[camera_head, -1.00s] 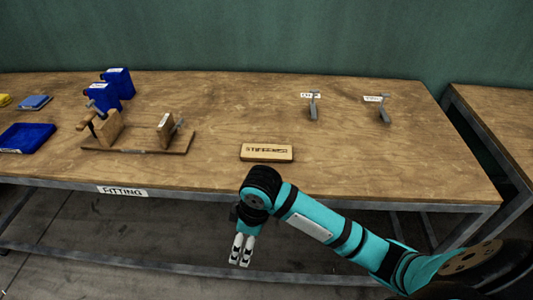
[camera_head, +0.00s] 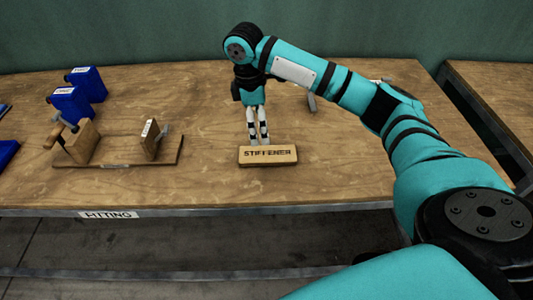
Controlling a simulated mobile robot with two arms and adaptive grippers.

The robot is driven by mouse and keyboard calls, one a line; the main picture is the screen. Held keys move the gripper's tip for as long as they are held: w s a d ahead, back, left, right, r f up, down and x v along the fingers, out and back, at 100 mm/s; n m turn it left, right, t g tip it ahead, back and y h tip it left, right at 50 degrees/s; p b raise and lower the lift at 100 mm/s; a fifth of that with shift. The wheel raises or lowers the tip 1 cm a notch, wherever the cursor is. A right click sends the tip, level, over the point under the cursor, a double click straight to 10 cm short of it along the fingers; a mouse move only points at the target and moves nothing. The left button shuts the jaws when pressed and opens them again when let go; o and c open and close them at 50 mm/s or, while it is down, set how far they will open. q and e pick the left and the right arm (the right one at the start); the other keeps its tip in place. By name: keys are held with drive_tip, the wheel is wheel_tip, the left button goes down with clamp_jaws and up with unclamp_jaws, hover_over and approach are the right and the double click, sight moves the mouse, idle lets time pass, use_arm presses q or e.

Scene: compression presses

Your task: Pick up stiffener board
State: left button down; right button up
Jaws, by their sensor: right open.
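The stiffener board (camera_head: 267,155), a small light-wood block marked "STIFFENER", lies on the wooden table (camera_head: 205,110) near its front edge. My right gripper (camera_head: 259,142) points down just behind the board in the head view, its fingertips by the board's back edge. Its fingers are open with a narrow gap. My left gripper is not in view.
A wooden clamp fixture (camera_head: 115,160) stands to the left, with blue containers (camera_head: 72,103) behind it. A grey metal piece (camera_head: 311,102) is partly hidden behind my right arm. Table space between fixture and board is clear.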

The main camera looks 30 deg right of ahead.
approach(267, 153)
drive_tip(key=shift+s+a+f, duration=0.1)
drive_tip(key=shift+a+f, duration=0.15)
drive_tip(key=shift+f, duration=0.25)
wheel_tip(267, 153, down, 3)
drive_tip(key=shift+d+f+p, duration=0.15)
drive_tip(key=shift+p, duration=0.2)
drive_tip(key=f, duration=0.2)
drive_tip(key=d+f, duration=0.1)
drive_tip(key=f, duration=0.1)
drive_tip(key=shift+s+d+f+p, duration=0.1)
drive_tip(key=shift+d+f+p, duration=0.1)
drive_tip(key=shift+p, duration=0.2)
drive_tip(key=shift+f, duration=0.2)
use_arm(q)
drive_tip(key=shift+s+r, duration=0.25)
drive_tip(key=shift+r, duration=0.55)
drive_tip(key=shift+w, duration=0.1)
use_arm(e)
drive_tip(key=shift+c, duration=0.4)
drive_tip(key=c, duration=1.3)
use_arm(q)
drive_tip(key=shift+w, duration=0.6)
use_arm(e)
drive_tip(key=shift+o, duration=0.2)
